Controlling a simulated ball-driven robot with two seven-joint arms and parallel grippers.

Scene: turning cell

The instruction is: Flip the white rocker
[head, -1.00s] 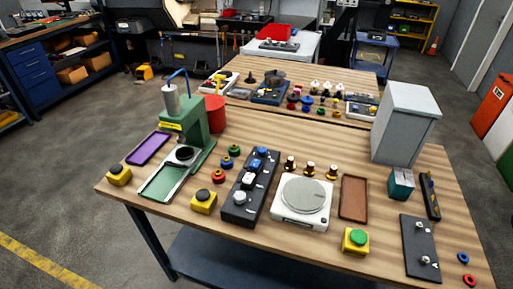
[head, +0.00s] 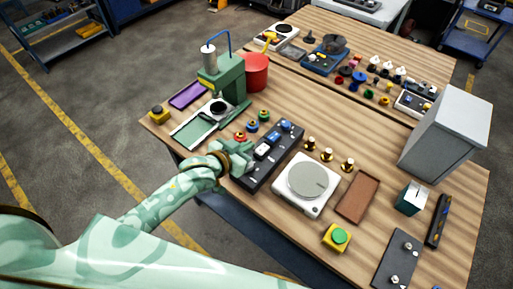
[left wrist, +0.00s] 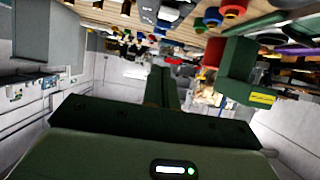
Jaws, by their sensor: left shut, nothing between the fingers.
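The black switch panel (head: 257,177) lies lengthwise near the middle of the front table. It carries a white rocker (head: 262,150) and a blue rocker (head: 272,138) beside it; which way the white one is tipped is too small to tell. My left gripper (head: 242,160) is shut and empty, at the near left part of the panel, close to the white rocker. Whether it touches the panel cannot be told. In the left wrist view its shut fingers (left wrist: 163,88) show, with a white piece (left wrist: 168,15) on the panel at the top. My right gripper is out of view.
A white round-plate scale (head: 307,183) stands right of the panel, with brass weights behind it.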

